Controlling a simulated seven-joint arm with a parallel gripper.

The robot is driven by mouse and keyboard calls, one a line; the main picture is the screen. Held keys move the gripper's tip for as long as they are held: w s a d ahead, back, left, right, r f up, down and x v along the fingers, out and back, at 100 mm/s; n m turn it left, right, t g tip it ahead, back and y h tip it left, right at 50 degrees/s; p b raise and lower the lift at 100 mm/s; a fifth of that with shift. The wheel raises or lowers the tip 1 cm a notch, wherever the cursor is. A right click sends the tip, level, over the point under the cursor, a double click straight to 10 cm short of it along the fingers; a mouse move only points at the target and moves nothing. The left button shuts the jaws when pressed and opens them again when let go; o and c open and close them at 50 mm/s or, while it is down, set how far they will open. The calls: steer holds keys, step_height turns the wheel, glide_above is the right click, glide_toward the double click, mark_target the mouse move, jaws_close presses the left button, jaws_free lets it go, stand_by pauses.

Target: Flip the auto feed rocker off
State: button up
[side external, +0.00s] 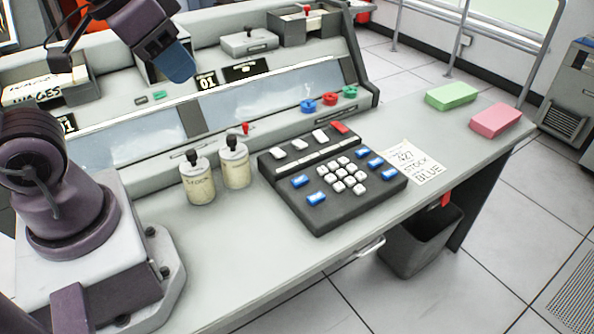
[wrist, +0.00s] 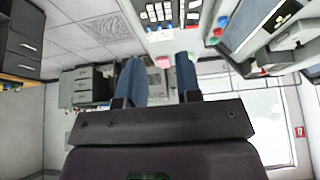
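No control carries a label I can read as auto feed, so I cannot tell which one is the rocker. Candidates in the side view are a grey box with a small dark switch (side external: 248,42) on the console's upper ledge, a small red-tipped lever (side external: 245,129) on the console's front edge, and small green and dark buttons (side external: 158,95) on the panel. My gripper (side external: 180,66) hangs above the console's left part, apart from all of these. In the wrist view my gripper's two blue fingers (wrist: 160,72) stand apart with nothing held between them.
A black keypad (side external: 335,205) with white, blue and red keys sits on the desk. Two cream canisters (side external: 198,186) with black knobs stand left of it. Blue, red and green knobs (side external: 329,99) line the console's right. Green (side external: 451,96) and pink (side external: 495,121) blocks lie at right.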

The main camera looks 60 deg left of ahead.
steer(key=shift+o, duration=1.1)
steer(key=w+a+f+n+g+h, duration=0.1)
steer(key=w+a+f+n+g, duration=0.3)
steer(key=w, duration=0.5)
step_height(320, 180, down, 4)
steer(key=a+n, duration=0.2)
steer(key=shift+w+a+r+g+h, duration=0.2)
steer(key=shift+a+g+h, duration=0.1)
steer(key=shift+a+g, duration=0.1)
steer(key=n+h, duration=0.3)
steer(key=n, duration=0.9)
glide_toward(278, 152)
steer(key=shift+g, duration=0.3)
steer(key=x, duration=0.8)
steer(key=shift+w+a+f, duration=0.1)
steer(key=shift+w, duration=0.15)
steer(key=shift+c, duration=0.5)
jaws_close()
steer(key=y, duration=0.1)
steer(key=d+y, duration=0.1)
steer(key=y, duration=0.1)
steer(key=shift+d+y, duration=0.1)
steer(key=shift+y, duration=1)
